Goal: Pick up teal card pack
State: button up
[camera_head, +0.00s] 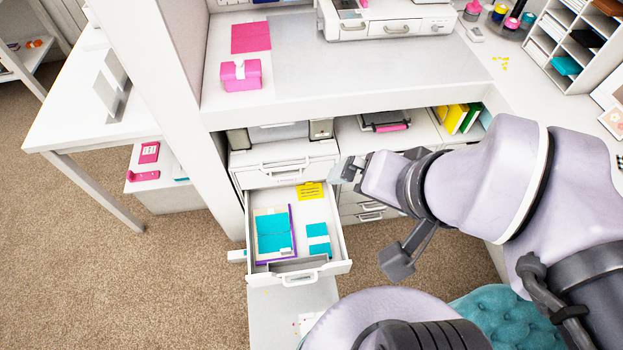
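An open white drawer (341,243) below the desk holds several flat items. A small teal pack with a white band (318,230) lies flat in its right half. A larger teal pack (273,222) lies on a purple-edged book or folder in the left half. I cannot tell which of the two is the teal card pack. My gripper (338,172) is just beyond the drawer's back right corner, up and right of the small teal pack and apart from it. Its fingers are small and partly hidden, so their opening is unclear.
A yellow note (310,191) lies at the back of the drawer, and a grey divider (297,264) is near its front. A white desk panel (190,90) stands left of the drawer. A teal tufted seat (482,315) is at the lower right. Carpet at left is clear.

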aim_at(317, 235)
jog(key=k+j+u, duration=0.2)
jog(key=i+j, duration=0.15)
jog(key=j, duration=0.15)
jog(key=i+j, duration=0.1)
jog(key=j, duration=0.25)
jog(key=i+j+z, duration=0.1)
jog(key=j, duration=0.2)
jog(key=i+j, duration=0.15)
jog(key=j, duration=0.2)
